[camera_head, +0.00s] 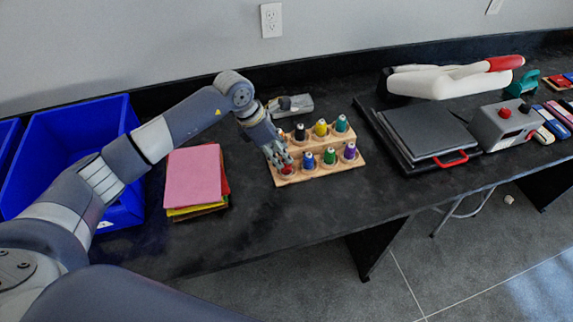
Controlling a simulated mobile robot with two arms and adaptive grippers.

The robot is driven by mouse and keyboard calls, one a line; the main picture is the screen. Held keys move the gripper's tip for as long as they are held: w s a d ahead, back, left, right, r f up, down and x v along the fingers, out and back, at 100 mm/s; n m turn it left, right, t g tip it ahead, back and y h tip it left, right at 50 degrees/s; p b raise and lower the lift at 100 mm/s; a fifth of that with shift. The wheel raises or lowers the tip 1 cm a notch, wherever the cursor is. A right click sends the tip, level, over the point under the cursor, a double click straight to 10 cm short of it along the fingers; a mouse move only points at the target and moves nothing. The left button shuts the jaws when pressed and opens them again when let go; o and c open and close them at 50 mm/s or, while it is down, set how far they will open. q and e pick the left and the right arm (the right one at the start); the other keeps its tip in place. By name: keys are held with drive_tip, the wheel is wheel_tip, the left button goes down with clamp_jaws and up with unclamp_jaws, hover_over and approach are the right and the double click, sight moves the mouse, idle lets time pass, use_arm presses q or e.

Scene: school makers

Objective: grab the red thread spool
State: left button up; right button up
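The red thread spool (287,170) stands at the front left end of a wooden spool rack (318,174) on the black table. My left gripper (279,158) comes down from above onto this spool, and its fingers hide the spool's upper part. The fingers are at the spool, but I cannot tell whether they are closed on it. Other spools stand in the rack: black (300,132), yellow (321,128), green (341,123), blue (308,160), another green (329,156) and purple (350,151). My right gripper is not in view.
A stack of coloured sheets (193,178), pink on top, lies left of the rack. Blue bins (75,135) stand further left. A grey tool (290,105) lies behind the rack. A heat press (425,130) stands to the right. The table front before the rack is clear.

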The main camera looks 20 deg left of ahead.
sight(286, 166)
use_arm(q)
drive_tip(key=shift+w+d+f, duration=0.1)
drive_tip(key=shift+d+f, duration=0.15)
drive_tip(key=shift+f, duration=0.05)
drive_tip(key=p+x, duration=0.1)
drive_tip(key=x, duration=0.2)
drive_tip(key=shift+w+f+p, duration=0.15)
drive_tip(key=shift+p, duration=0.2)
drive_tip(key=shift+w+d+f, duration=0.15)
drive_tip(key=shift+d+f, duration=0.05)
drive_tip(key=shift+f, duration=0.25)
drive_tip(key=c, duration=0.7)
drive_tip(key=shift+o, duration=0.2)
